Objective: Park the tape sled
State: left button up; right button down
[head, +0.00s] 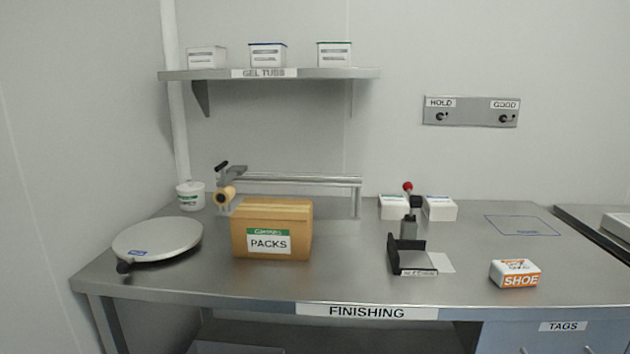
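The tape sled (226,180), with a black handle and a tan tape roll (225,197), sits at the left end of a horizontal metal rail (290,179) above the table. A cardboard box labelled PACKS (272,228) stands in front of the rail with tape along its top; it hides part of the rail's left support. Neither of my grippers shows in the head view.
The steel FINISHING table (350,270) holds a round turntable (157,238), a white tub (191,196), a black fixture with a red-knobbed lever (408,230), two white boxes behind it, and a SHOE box (515,273). The front middle is clear. A shelf (330,73) hangs above.

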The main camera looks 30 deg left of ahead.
aim_at(226, 192)
jog(key=u, duration=1.55)
